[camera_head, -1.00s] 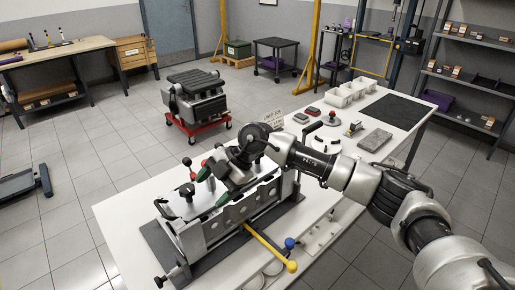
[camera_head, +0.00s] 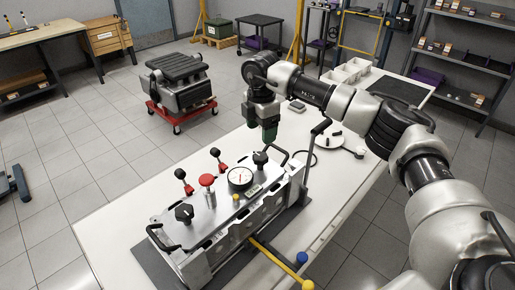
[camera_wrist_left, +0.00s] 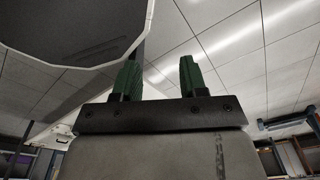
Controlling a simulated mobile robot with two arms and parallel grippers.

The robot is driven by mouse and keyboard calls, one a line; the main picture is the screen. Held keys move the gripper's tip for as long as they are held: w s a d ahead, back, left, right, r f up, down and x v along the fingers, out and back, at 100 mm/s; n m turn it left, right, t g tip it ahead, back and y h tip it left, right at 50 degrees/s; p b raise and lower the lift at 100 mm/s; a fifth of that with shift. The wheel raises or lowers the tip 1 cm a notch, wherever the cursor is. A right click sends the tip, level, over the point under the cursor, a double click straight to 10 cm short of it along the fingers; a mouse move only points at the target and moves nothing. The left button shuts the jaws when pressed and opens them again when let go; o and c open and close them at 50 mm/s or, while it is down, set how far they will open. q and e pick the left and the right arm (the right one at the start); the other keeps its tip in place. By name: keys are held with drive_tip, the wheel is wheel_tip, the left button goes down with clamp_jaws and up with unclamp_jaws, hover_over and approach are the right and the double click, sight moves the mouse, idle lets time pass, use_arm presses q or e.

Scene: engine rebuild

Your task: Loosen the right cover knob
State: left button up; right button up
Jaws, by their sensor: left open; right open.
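The right cover knob (camera_head: 261,159) is black and stands upright at the right end of the silver fixture (camera_head: 222,228) on the white bench. My right gripper (camera_head: 269,135) hangs just above and slightly right of this knob, its green fingers pointing down. It is open, and a small gap shows between it and the knob. The left cover knob (camera_head: 184,213), also black, stands at the fixture's left end. A dial gauge (camera_head: 240,178) and a red knob (camera_head: 207,180) sit between them. My left gripper (camera_wrist_left: 160,78) is open and empty in the left wrist view, away from the fixture.
Two black-knobbed levers (camera_head: 216,155) rise at the fixture's back edge. Black handles curve up at both ends. A yellow bar (camera_head: 275,257) sticks out in front. A white round plate (camera_head: 328,139) lies right of the fixture. The bench's front left is clear.

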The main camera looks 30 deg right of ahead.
sight(261, 155)
drive_tip(key=f, duration=0.1)
drive_tip(key=f+p, duration=0.1)
drive_tip(key=f, duration=0.3)
drive_tip(key=shift+s, duration=0.3)
drive_tip(key=shift+w+f+p, duration=0.15)
drive_tip(key=shift+f+p, duration=0.4)
drive_tip(key=shift+f, duration=1.35)
drive_tip(key=shift+c, duration=0.6)
drive_tip(key=c, duration=0.8)
use_arm(q)
drive_tip(key=shift+s+r, duration=0.95)
drive_tip(key=shift+r, duration=0.15)
